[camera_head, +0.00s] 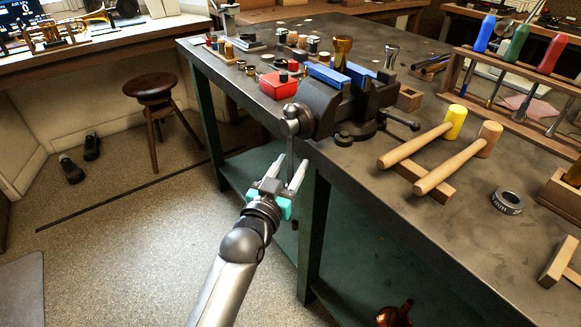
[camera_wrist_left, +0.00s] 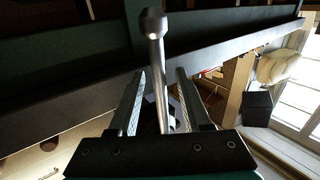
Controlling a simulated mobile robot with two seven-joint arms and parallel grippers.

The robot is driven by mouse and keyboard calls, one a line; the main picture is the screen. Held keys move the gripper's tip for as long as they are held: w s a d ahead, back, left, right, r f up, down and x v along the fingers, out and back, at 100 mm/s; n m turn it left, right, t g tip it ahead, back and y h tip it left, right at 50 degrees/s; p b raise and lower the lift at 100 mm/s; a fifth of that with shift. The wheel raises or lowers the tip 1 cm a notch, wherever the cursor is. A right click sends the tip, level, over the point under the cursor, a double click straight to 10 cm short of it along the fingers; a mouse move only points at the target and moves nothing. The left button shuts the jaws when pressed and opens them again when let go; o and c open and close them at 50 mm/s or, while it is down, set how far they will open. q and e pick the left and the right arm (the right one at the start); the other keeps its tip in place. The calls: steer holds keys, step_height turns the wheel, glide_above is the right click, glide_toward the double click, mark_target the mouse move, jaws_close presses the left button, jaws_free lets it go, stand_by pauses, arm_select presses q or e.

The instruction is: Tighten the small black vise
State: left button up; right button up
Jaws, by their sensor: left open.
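The black vise (camera_head: 318,106) with blue jaw pads is mounted at the near edge of the dark workbench. Its round screw head (camera_head: 292,122) faces left, and a thin metal handle bar (camera_head: 290,148) hangs down from it, close to upright. My left gripper (camera_head: 292,162) is open just below the screw head, with its fingers pointing up. In the left wrist view, the handle bar (camera_wrist_left: 158,75) with its ball end (camera_wrist_left: 153,22) runs between the open fingers of my left gripper (camera_wrist_left: 161,75). I cannot tell whether a finger touches it. My right gripper is out of view.
The workbench (camera_head: 400,205) carries two mallets (camera_head: 430,142), a metal ring (camera_head: 507,201), a screwdriver rack (camera_head: 510,90) and a red box (camera_head: 279,86). A stool (camera_head: 152,90) stands on the open floor to the left. The bench leg (camera_head: 312,235) is close to my left gripper.

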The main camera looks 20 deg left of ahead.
arm_select(q)
jaws_close()
stand_by(0.3)
stand_by(1.1)
